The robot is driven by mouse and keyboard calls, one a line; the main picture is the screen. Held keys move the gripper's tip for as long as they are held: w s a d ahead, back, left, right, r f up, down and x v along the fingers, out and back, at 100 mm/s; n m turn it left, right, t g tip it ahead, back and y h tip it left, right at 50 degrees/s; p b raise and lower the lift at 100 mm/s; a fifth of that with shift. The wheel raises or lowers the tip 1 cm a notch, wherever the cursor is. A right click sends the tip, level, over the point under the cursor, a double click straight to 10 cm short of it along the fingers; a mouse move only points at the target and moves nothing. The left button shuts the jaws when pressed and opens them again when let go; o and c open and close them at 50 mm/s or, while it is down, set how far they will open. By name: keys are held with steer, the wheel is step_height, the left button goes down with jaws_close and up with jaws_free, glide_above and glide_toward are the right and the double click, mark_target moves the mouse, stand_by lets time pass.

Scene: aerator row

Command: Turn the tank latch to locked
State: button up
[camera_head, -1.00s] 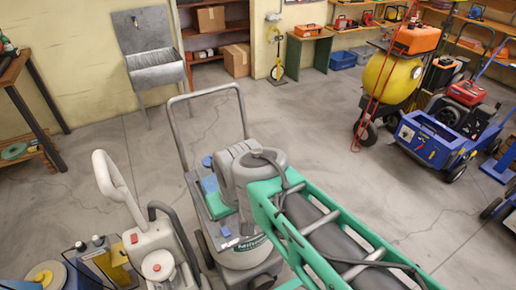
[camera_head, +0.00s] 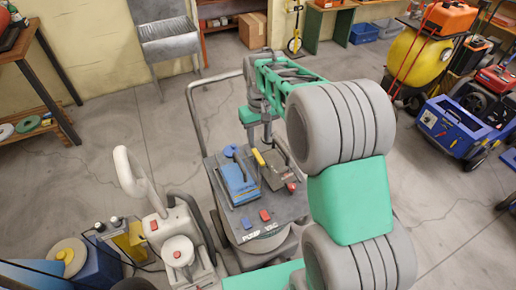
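A wheeled tank machine labelled "PUMP" and "VAC" (camera_head: 262,226) stands in the middle of the head view. On its dark top are a blue unit with a black lever (camera_head: 238,180) and a dark grey unit with a black handle (camera_head: 280,172). A small yellow grip (camera_head: 258,157) shows between them. I cannot tell which part is the tank latch or how it is set. My gripper (camera_head: 266,132) points down just above the back of these units. Its fingertips are too small to show open or shut, and I cannot tell whether they touch anything.
A tall pale machine with a curved handle (camera_head: 132,172) stands close at the left. The tank machine's push bar (camera_head: 196,118) rises at its back left. A blue cart (camera_head: 448,125) and yellow tank (camera_head: 420,65) stand at the right. Open concrete floor lies between.

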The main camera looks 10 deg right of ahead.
mark_target(258, 156)
steer(key=shift+w+f, duration=0.45)
steer(key=shift+w, duration=0.05)
steer(key=shift+f, duration=0.35)
step_height(258, 156, down, 7)
steer(key=shift+f+p, duration=0.1)
steer(key=shift+p, duration=0.65)
steer(key=shift+c, duration=0.4)
jaws_close()
